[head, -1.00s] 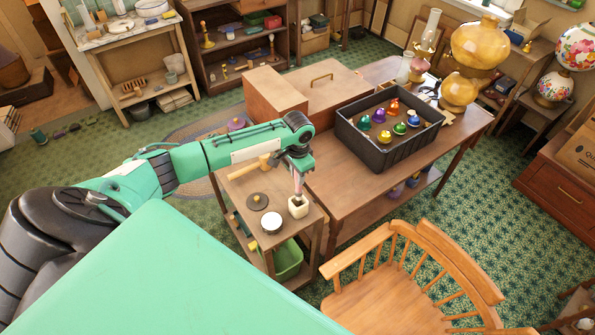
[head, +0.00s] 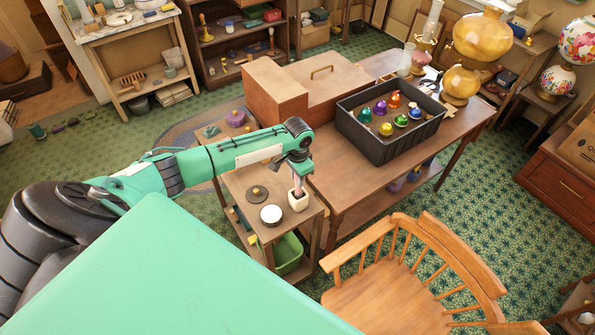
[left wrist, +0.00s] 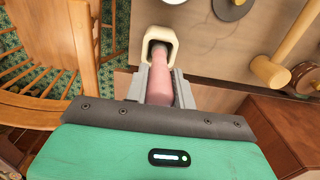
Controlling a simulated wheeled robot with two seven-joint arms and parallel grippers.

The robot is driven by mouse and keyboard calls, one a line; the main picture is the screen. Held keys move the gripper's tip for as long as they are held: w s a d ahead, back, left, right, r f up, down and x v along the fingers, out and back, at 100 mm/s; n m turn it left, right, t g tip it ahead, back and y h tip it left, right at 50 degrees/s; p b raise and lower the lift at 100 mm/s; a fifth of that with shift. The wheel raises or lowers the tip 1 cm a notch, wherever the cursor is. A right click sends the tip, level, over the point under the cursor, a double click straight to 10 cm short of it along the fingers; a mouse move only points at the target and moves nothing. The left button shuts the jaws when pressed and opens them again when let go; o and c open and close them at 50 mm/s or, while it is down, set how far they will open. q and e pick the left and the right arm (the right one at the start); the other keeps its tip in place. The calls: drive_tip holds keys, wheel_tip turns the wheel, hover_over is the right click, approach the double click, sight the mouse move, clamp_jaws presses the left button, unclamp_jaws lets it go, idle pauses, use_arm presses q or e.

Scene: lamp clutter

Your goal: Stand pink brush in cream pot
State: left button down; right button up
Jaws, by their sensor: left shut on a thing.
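The cream pot (head: 299,200) stands near the right edge of the small side table, and it also shows in the left wrist view (left wrist: 160,35). My left gripper (left wrist: 160,76) is shut on the pink brush (left wrist: 159,84), which it holds by the pink handle. In the left wrist view the brush's far end is at the pot's mouth and appears to be inside it. In the head view my left gripper (head: 298,177) is directly above the pot, with the brush upright below it. How deep the brush sits is hidden. My right gripper is not in view.
The side table (head: 240,184) also bears a white round tin (head: 271,214) and a dark disc with a knob (head: 256,192). A wooden mallet (left wrist: 270,72) lies near the pot. The larger table with a black crate (head: 388,145) stands at right, and a wooden chair (head: 400,270) in front.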

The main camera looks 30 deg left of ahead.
use_arm(q)
drive_tip(key=shift+f, duration=0.2)
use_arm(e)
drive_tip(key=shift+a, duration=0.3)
use_arm(q)
drive_tip(key=c, duration=1.1)
unclamp_jaws()
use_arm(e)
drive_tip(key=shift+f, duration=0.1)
use_arm(q)
drive_tip(key=shift+r, duration=0.3)
wheel_tip(320, 180, up, 12)
drive_tip(key=b, duration=0.3)
drive_tip(key=shift+r+b, duration=0.1)
drive_tip(key=shift+b, duration=0.25)
drive_tip(key=shift+r, duration=0.5)
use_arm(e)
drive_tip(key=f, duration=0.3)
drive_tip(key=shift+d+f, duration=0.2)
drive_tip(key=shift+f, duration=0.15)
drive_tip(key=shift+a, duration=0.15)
